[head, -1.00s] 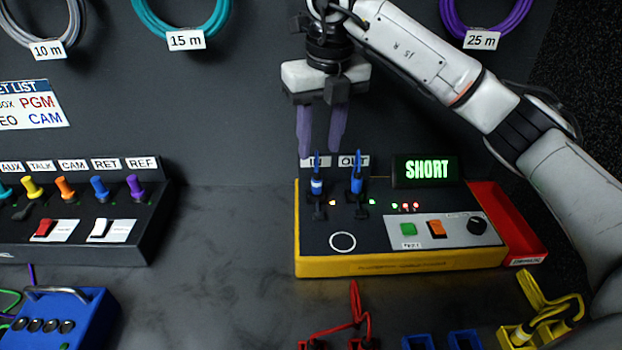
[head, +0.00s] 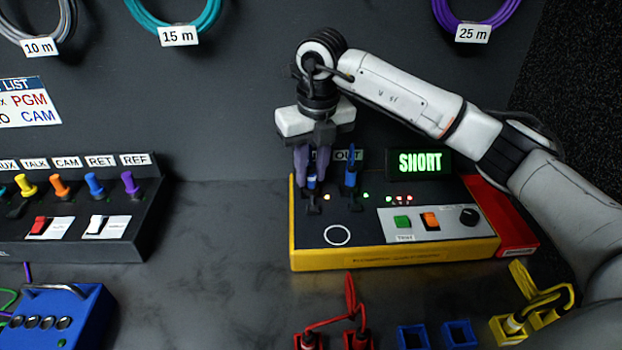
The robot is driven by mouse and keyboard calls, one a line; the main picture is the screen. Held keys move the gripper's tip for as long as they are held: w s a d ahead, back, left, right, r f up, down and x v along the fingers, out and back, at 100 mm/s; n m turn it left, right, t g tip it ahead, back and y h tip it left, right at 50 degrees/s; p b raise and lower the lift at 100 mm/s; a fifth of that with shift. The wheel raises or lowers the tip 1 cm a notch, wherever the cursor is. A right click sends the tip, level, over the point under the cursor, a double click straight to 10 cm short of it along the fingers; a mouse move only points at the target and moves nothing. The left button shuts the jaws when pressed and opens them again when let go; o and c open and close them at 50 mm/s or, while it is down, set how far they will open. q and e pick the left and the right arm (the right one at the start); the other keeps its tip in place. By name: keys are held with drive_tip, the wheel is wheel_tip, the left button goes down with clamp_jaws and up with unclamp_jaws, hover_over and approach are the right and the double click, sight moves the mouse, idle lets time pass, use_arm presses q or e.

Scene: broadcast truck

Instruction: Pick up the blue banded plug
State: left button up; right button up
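The blue banded plug (head: 311,183), blue with a pale band, stands upright at the left socket of the yellow-edged tester box (head: 375,261). My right gripper (head: 312,178) points down over it, with its two purple fingers close in on either side. They look shut on its upper part, which they partly hide. The plug is still at its socket. A second blue plug (head: 350,178) stands just right of it, clear of the fingers. My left gripper is not in view.
The tester's display (head: 419,162) reads SHORT. A red tray (head: 513,233) adjoins its right side. A panel of coloured plugs (head: 75,235) and a blue box (head: 60,315) stand left. Red leads (head: 350,300), blue holders (head: 412,337) and a yellow lead (head: 530,300) are in front. Bare counter lies between.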

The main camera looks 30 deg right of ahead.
clamp_jaws()
drive_tip(key=shift+r, duration=0.1)
